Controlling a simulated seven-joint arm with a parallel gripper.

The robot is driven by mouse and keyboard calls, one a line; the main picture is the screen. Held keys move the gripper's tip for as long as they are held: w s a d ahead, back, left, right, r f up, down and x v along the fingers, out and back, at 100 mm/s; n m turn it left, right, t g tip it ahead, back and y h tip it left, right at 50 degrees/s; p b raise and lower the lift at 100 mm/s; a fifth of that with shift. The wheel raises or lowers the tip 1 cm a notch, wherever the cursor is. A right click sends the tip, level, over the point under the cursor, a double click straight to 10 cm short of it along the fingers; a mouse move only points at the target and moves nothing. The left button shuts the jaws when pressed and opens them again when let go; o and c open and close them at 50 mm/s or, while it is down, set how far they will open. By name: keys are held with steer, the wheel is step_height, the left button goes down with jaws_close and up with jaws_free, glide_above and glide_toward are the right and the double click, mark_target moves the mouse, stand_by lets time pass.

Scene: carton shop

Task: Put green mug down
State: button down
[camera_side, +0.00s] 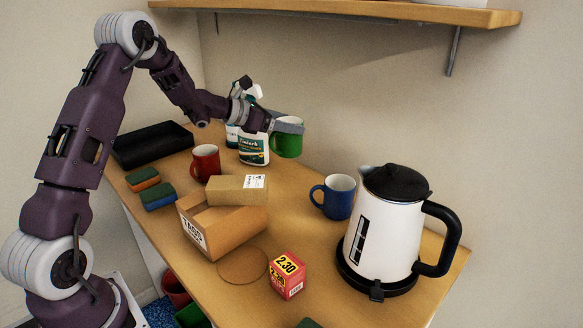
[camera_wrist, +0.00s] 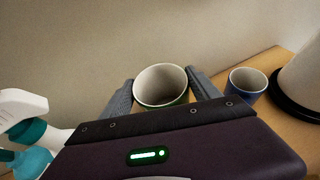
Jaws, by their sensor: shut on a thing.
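The green mug (camera_side: 287,144) is held upright in my gripper (camera_side: 288,126), at the back of the table near the wall. In the wrist view the mug (camera_wrist: 162,85) sits between the two grey fingers of my gripper (camera_wrist: 160,90), its open rim facing up and its inside empty. The gripper is shut on it. The mug appears to be above the table; the side view does not clearly show the gap under its base. Its handle is hidden.
A spray bottle (camera_side: 254,149) stands just left of the mug. A red mug (camera_side: 206,162), an open carton (camera_side: 232,224), a blue mug (camera_side: 337,198), a small red box (camera_side: 287,275) and a white kettle (camera_side: 380,240) stand on the table (camera_side: 290,220). A shelf (camera_side: 350,12) hangs above.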

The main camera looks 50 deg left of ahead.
steer(key=d+m+h, duration=0.1)
steer(key=d, duration=0.6)
steer(key=f, duration=1)
steer(key=shift+s+d, duration=0.1)
steer(key=shift+s, duration=0.25)
steer(key=shift+f, duration=0.1)
steer(key=shift+c, duration=0.8)
jaws_free()
steer(key=shift+g, duration=0.3)
